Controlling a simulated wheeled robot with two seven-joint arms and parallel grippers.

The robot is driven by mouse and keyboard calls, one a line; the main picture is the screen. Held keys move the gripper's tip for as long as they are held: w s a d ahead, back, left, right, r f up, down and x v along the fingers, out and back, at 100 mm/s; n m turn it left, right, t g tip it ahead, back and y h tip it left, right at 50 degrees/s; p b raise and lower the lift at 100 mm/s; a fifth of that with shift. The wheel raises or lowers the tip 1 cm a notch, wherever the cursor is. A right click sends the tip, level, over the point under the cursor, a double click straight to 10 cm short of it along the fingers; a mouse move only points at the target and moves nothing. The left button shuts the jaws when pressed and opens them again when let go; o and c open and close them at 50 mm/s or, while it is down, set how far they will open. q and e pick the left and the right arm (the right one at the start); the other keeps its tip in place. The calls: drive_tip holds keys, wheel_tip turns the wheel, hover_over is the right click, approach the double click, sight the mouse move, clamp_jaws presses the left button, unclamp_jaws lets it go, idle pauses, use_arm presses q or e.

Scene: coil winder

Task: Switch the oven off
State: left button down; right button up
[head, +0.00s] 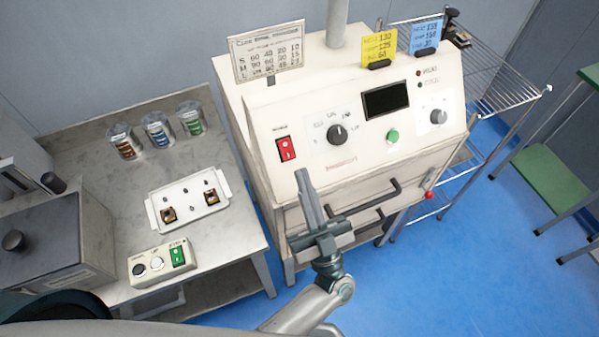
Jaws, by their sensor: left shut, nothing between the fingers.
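The oven (262,110) is a large cream cabinet with a sloped control panel, standing right of the metal bench. A red rocker switch (286,148) sits at the panel's left end; I cannot tell which way it is set. Right of it are a black dial (337,134), a dark display (387,101), a green button (393,136) and a grey knob (438,116). My left gripper (305,183) is shut and empty, its fingers pointing up in front of the panel's lower left, below and slightly right of the red switch in the picture. My right gripper is out of view.
Black handles (372,200) stick out from the oven front. The bench (95,150) holds a white tray (160,225), several jars and a small control box (160,262) with a green switch. A wire rack (490,92) stands right. Blue floor (450,270) is clear at lower right.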

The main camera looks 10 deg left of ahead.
use_arm(q)
drive_tip(key=s+f, duration=0.1)
drive_tip(key=s+d+b, duration=0.1)
drive_tip(key=s+d+f+b, duration=0.1)
drive_tip(key=s, duration=0.1)
drive_tip(key=shift+d+f, duration=0.15)
drive_tip(key=shift+f, duration=0.15)
idle(0.4)
